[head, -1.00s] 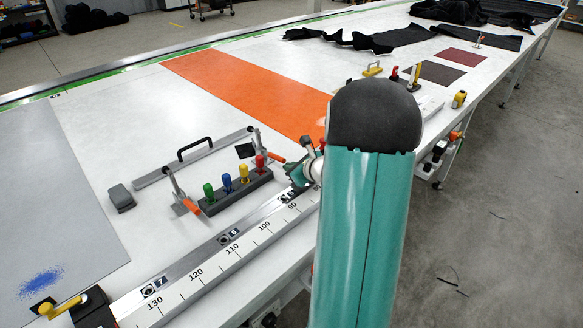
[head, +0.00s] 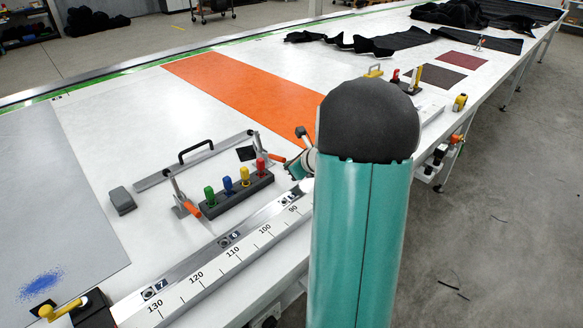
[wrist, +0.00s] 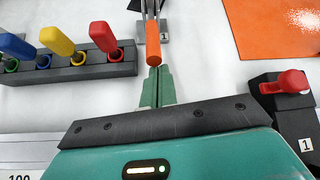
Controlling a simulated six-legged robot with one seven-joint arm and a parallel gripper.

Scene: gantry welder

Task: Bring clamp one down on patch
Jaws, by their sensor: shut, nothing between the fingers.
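In the head view, the orange-handled clamp (head: 275,158) stands at the right end of a metal bar. A small black square (head: 246,153), possibly the patch, lies beside it. My gripper (wrist: 157,72) has green fingers, shut and empty, with the tips at the near end of the handle. I cannot tell whether they touch it. My arm hides most of the gripper in the head view.
A dark rack (head: 237,193) with several coloured-handled tools stands left of the gripper. A second orange-handled clamp (head: 183,202) is at the bar's other end. A red-knobbed block (wrist: 287,95) marked 1 is at the right. A ruler (head: 215,268) runs along the table's front edge.

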